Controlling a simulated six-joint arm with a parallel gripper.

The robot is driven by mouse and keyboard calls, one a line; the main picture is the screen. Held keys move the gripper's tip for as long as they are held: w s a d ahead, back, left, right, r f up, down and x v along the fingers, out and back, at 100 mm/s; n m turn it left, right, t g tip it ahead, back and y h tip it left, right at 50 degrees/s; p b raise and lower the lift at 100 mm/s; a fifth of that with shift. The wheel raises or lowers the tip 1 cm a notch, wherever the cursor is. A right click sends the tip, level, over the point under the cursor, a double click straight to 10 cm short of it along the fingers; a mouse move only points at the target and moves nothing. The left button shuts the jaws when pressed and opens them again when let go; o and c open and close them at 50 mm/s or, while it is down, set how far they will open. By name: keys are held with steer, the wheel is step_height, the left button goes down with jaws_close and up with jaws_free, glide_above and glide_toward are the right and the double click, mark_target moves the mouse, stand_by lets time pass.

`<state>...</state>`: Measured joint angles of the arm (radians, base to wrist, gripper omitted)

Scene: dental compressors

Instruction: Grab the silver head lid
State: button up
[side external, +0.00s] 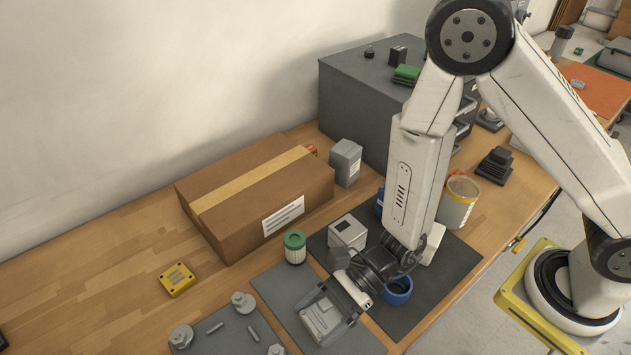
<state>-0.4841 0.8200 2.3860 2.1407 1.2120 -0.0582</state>
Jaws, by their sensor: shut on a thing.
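The silver head lid (319,317) is a pale grey, squarish part low in the side external view, over a dark grey mat (280,296). My gripper (325,314) points down at it from the upper right, with a finger along each side. It is shut on the lid. The wrist and fingers hide part of the lid, and I cannot tell whether it touches the mat.
A silver box (347,232), a green-topped filter (295,247) and a blue ring (398,290) stand close around my gripper. A cardboard box (255,195) lies behind. Bare wood lies left.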

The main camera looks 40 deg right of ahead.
mark_target(319, 319)
steer(key=shift+r, duration=2.2)
